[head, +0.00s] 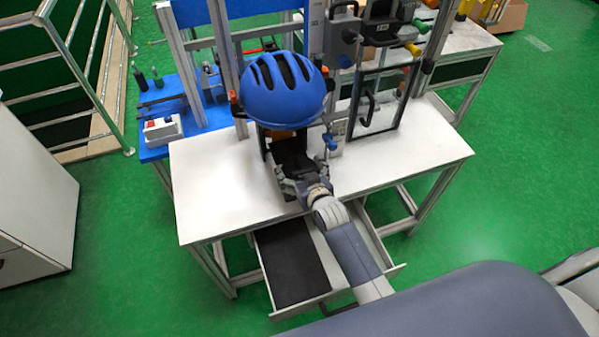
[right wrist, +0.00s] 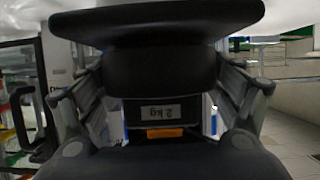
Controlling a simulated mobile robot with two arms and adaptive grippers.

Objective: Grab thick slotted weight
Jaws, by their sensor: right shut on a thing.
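My right gripper (head: 296,183) reaches over the front of the white table, just below the blue helmet (head: 283,88). In the right wrist view its two fingers stand to either side of the thick slotted weight (right wrist: 162,112), a dark body with an upside-down "2 kg" label. The gripper is shut on it. Dark rounded shapes above and below hide part of the weight. In the head view the helmet and the gripper cover much of that spot, and the weight's outline is hard to tell from the dark parts around it. My left gripper is not in view.
The white table (head: 205,190) is bare at left and right. An open drawer (head: 290,262) with a dark lining sticks out below my arm. A framed clear door with a black handle (head: 367,108) stands right of the helmet. Metal uprights rise behind.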

